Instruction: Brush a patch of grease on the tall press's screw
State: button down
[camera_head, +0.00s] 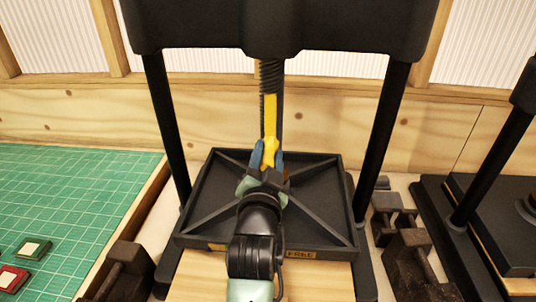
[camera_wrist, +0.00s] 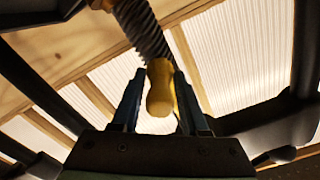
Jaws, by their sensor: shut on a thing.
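The tall press (camera_head: 290,30) stands in the centre, with a black head beam and two black posts. Its dark threaded screw (camera_head: 271,76) hangs below the beam and also shows at the top of the wrist view (camera_wrist: 143,28). My gripper (camera_head: 268,152) is shut on a yellow brush (camera_head: 270,115), held upright over the plate. The brush handle (camera_wrist: 160,92) shows between the blue fingers in the wrist view. The brush's upper end overlaps the screw in the head view; I cannot tell whether they touch. The bristles and any grease are not discernible.
A black ribbed plate (camera_head: 330,215) lies below the screw, with a "FREE" label on its front edge. A green cutting mat (camera_head: 70,200) is at left. Dark weights (camera_head: 412,262) sit on both sides. Another press (camera_head: 500,150) stands at right.

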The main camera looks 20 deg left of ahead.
jog(key=shift+p+v, duration=0.8)
jog(key=shift+v, duration=2.15)
jog(key=v, duration=0.3)
